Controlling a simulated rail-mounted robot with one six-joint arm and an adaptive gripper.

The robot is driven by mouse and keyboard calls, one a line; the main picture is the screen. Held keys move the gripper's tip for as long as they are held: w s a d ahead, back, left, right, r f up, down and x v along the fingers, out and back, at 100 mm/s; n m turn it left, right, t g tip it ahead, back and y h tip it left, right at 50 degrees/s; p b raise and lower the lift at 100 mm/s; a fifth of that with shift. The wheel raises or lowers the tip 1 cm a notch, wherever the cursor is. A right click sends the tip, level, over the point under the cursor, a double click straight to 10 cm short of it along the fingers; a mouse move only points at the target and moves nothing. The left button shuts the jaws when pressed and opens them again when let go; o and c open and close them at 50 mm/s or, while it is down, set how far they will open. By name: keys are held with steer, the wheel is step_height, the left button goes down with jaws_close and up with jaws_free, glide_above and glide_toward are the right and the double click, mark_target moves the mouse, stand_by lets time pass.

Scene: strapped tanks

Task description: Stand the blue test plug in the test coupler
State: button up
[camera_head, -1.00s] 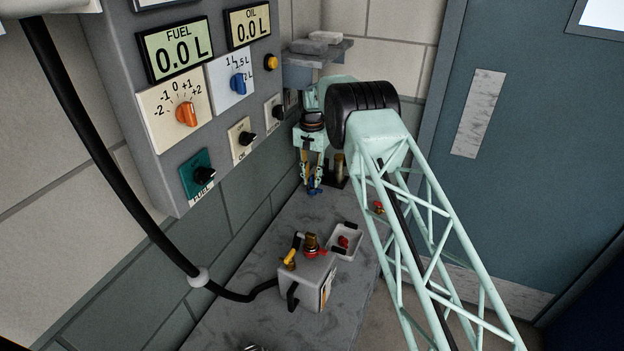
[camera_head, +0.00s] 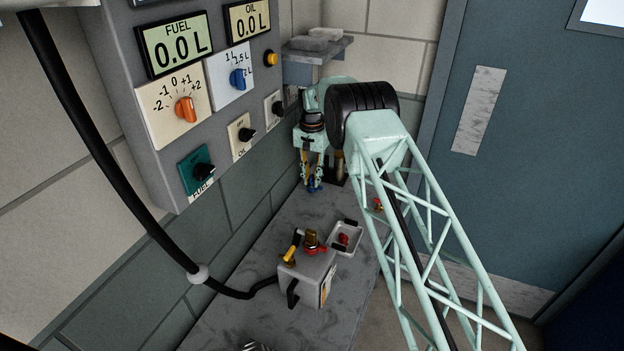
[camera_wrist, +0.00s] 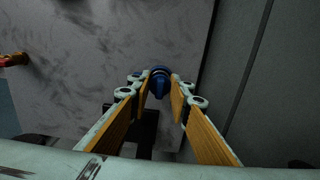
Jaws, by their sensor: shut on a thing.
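The blue test plug (camera_wrist: 159,82) is held between my gripper's fingertips in the wrist view. It shows as a small blue shape low between the fingers in the head view (camera_head: 314,187). My gripper (camera_head: 313,182) points down over the far end of the grey bench, close to the wall, and is shut on the plug. In the wrist view my gripper (camera_wrist: 159,88) has its orange-padded fingers on either side of the plug. I cannot pick out the test coupler for certain. A dark-based brass post (camera_head: 339,168) stands just right of the gripper, partly hidden by my arm.
A grey tank (camera_head: 306,277) with yellow and red fittings stands on the bench (camera_head: 240,300). A white tray (camera_head: 345,240) with a red item lies beside it. A control panel (camera_head: 160,100) hangs on the left wall, and a black hose (camera_head: 110,160) runs down to the tank.

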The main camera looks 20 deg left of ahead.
steer(key=shift+f, duration=0.15)
steer(key=o, duration=0.8)
